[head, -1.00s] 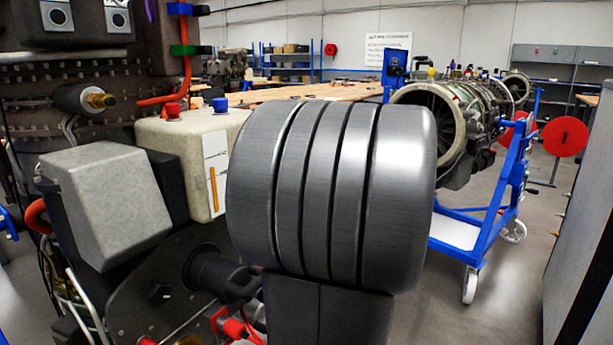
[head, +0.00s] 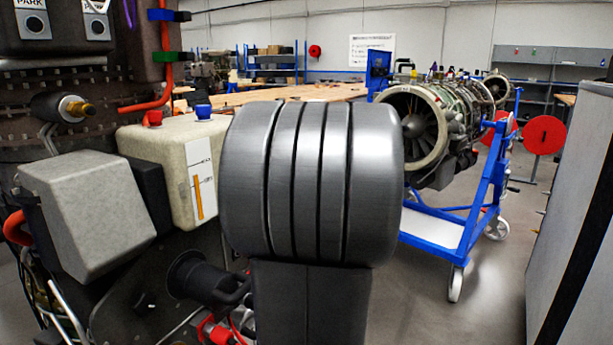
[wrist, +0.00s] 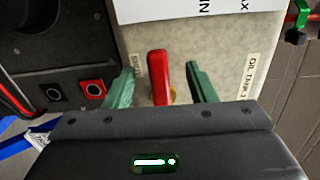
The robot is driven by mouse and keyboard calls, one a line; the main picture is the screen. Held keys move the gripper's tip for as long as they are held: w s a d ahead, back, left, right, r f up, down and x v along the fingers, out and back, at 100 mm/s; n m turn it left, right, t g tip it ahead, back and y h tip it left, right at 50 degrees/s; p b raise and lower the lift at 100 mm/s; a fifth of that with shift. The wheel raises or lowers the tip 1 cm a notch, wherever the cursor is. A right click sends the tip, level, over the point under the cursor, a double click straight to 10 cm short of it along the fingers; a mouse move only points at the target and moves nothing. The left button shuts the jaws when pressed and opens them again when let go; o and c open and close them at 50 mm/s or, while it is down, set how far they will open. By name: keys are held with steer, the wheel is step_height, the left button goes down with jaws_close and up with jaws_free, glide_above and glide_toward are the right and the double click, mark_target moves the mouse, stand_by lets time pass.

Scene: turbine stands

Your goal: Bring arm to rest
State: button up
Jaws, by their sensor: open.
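My gripper (wrist: 160,70) shows in the wrist view with its two green fingers apart. A red lever (wrist: 158,75) stands between the fingers, with a gap visible on each side. It is on a beige tank (wrist: 228,60) with a label reading "OIL TANK" beside the right finger. In the head view my grey arm fills the middle and hides what is behind it. My gripper does not show there.
In the head view a beige tank (head: 160,150) with red and blue caps and a grey box (head: 85,205) stand close on the left. A turbine engine (head: 430,130) rests on a blue wheeled stand (head: 470,215) at right. A grey panel (head: 575,210) borders the right; floor between is clear.

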steer(key=b+v, duration=0.1)
steer(key=v, duration=0.6)
steer(key=p+x, duration=0.1)
steer(key=x, duration=0.2)
steer(key=p+x, duration=0.1)
steer(key=x, duration=0.3)
steer(key=shift+w+a+r, duration=0.1)
steer(key=shift+a+r, duration=0.1)
steer(key=shift+r, duration=0.05)
steer(key=m+p, duration=0.1)
steer(key=p, duration=0.2)
steer(key=r+m+p, duration=0.1)
steer(key=m+p, duration=0.1)
steer(key=p, duration=0.2)
steer(key=shift+d+r, duration=0.1)
steer(key=shift+d, duration=0.1)
steer(key=shift+m+p, duration=0.4)
steer(key=shift+p, duration=0.1)
